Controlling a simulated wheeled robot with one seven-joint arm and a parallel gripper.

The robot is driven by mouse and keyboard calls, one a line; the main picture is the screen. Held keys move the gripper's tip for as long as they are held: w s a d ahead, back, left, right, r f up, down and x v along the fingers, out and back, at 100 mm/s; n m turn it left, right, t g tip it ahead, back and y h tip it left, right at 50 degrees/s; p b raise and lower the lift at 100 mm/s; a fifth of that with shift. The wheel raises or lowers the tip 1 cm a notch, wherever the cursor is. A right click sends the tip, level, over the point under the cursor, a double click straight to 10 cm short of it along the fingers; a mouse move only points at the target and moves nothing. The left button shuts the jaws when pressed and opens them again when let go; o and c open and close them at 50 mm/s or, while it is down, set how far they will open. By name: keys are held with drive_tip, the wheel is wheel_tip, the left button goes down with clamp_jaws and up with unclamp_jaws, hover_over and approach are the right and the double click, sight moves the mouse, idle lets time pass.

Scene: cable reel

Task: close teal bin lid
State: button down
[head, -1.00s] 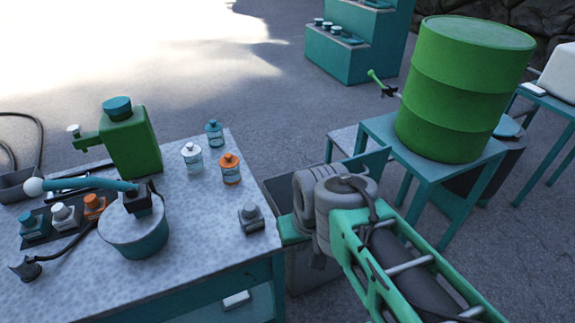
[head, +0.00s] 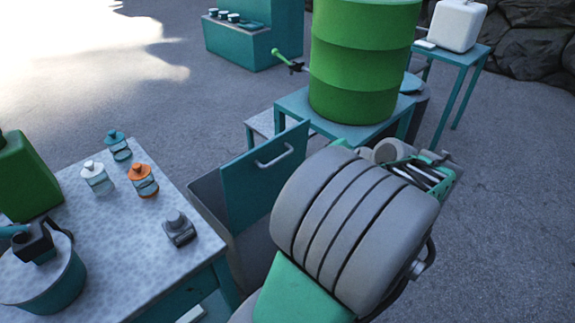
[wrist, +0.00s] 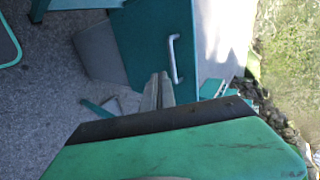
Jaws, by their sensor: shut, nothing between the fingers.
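The teal bin lid (head: 262,178) stands raised, steeply tilted, at the grey bin (head: 222,214) beside the speckled table. A pale bar handle (head: 274,158) is on the lid's face. In the wrist view the lid (wrist: 150,32) fills the top middle, with its handle (wrist: 174,58) to the right and the grey bin wall (wrist: 98,52) to the left. In the head view my fingers are hidden behind my thick grey arm.
The speckled table (head: 110,270) holds small jars, a green container (head: 22,175) and a teal pot. A large green drum (head: 362,60) stands on a teal table (head: 290,105) behind the bin. Open pavement lies behind the speckled table.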

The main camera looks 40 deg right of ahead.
drive_tip(key=w+d+r+x, duration=0.1)
drive_tip(key=x, duration=1.1)
drive_tip(key=shift+w+d+r+m, duration=0.15)
drive_tip(key=shift+d+r+m, duration=0.1)
drive_tip(key=shift+m, duration=0.15)
